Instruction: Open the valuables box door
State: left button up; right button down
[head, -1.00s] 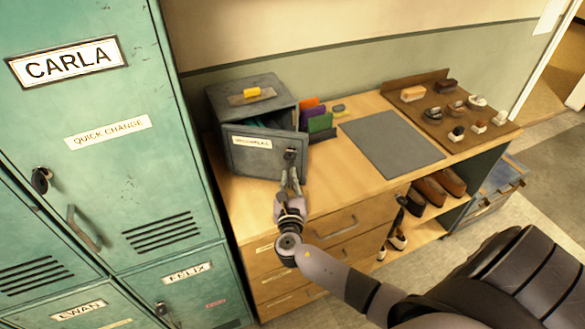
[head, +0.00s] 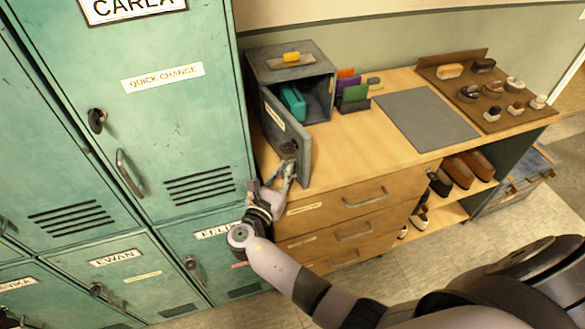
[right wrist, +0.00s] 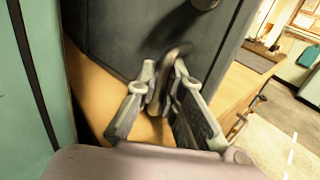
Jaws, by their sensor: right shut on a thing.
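The grey valuables box (head: 290,68) stands on the wooden counter, against the green lockers. Its door (head: 288,135) is swung well open toward the lockers, and a teal item (head: 293,101) shows inside. My right gripper (head: 289,172) is at the lower free edge of the door. In the right wrist view the gripper (right wrist: 164,95) is shut on the dark door handle (right wrist: 173,58), with the grey door face (right wrist: 130,35) just beyond. My left gripper is not in view.
Green lockers (head: 130,150) stand close on the left of the open door. Coloured upright holders (head: 352,92), a grey mat (head: 427,118) and a brown board with brushes and tins (head: 480,95) sit on the counter. Drawers (head: 350,215) are below.

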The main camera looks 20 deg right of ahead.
jog(key=shift+w+a, duration=0.1)
jog(key=shift+a, duration=0.6)
jog(key=c, duration=2)
grip_release()
jog(key=shift+o, duration=0.2)
